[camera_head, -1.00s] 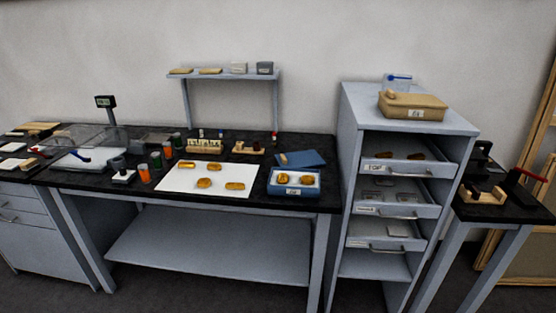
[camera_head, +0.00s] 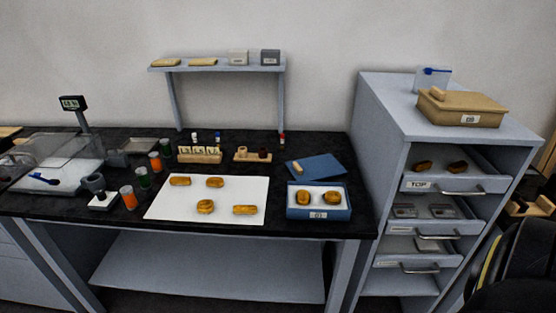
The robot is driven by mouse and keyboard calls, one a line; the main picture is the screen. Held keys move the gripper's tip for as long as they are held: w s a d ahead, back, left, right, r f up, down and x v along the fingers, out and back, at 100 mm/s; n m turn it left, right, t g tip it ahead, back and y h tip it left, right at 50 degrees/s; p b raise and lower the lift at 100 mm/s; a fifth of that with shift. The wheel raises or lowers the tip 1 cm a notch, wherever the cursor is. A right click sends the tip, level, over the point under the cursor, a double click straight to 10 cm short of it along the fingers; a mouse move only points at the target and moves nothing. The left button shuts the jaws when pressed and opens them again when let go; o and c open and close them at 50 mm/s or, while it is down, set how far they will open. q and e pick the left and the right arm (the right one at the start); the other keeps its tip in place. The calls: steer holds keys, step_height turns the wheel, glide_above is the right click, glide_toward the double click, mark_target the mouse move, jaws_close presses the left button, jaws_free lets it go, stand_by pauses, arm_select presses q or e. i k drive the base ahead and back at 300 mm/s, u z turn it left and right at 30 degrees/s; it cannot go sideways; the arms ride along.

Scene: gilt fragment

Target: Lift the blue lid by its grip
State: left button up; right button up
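The blue lid (camera_head: 320,166) lies flat on the black bench top, just behind the open blue box (camera_head: 319,213). A small tan piece, which looks like its grip (camera_head: 296,167), shows at the lid's left side. The blue box has a white label and holds two golden-brown pieces (camera_head: 332,197) on a pale lining. A dark rounded part at the lower right edge looks like my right arm; no fingers show on it. My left gripper is not in view. Nothing touches the lid.
A white sheet (camera_head: 225,186) with several golden pieces lies left of the box. Small racks (camera_head: 200,155) and jars stand behind and left of it. A grey cabinet (camera_head: 378,130) with open drawers stands at the right, carrying a tan box (camera_head: 462,108).

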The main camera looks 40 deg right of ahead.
mark_target(325, 166)
steer(key=z, duration=0.3)
steer(key=i, duration=0.85)
steer(key=z, duration=0.7)
